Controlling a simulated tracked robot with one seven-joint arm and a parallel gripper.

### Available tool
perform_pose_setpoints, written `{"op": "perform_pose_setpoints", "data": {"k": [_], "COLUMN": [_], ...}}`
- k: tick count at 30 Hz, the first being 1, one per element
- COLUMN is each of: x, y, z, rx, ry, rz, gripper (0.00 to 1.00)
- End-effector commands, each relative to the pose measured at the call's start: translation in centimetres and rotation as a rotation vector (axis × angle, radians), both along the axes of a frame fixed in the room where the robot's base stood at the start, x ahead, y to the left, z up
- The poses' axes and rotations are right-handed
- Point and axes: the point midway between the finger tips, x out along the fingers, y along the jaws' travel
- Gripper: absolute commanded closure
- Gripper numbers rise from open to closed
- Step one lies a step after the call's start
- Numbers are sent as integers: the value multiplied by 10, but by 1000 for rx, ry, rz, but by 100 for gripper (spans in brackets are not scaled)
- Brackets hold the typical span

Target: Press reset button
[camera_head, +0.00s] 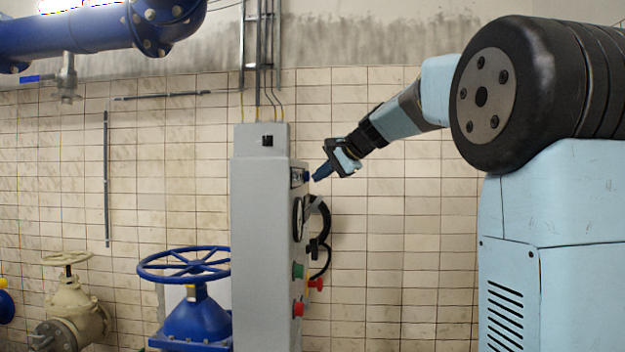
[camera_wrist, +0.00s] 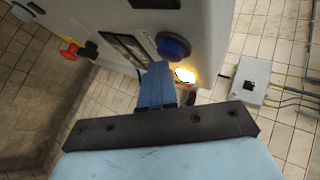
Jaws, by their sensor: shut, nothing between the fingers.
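A grey control cabinet (camera_head: 258,225) stands at the centre of the head view with its control panel facing right. A round blue button (camera_wrist: 173,46) sticks out of the panel in the wrist view; no reset label is readable. In the head view the blue button (camera_head: 306,176) shows edge-on near the panel's top. My gripper (camera_head: 316,177) is shut and empty, its tips just right of that button. In the wrist view my gripper (camera_wrist: 157,68) has its tips beside the button's lower left edge; I cannot tell whether they touch.
A lit lamp (camera_wrist: 185,75) sits next to the blue button. A green button (camera_head: 298,270) and a red button (camera_head: 298,309) are lower on the panel. Black cables (camera_head: 322,225) loop out from the panel. A blue valve wheel (camera_head: 185,264) stands left of the cabinet.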

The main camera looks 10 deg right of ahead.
Motion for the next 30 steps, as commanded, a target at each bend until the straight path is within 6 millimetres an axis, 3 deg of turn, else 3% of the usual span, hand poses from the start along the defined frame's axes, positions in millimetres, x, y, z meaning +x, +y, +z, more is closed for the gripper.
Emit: {"op": "perform_pose_setpoints", "data": {"k": [30], "x": [2], "y": [9], "z": [2], "rx": [1], "ry": [0], "rz": [1], "gripper": [100]}}
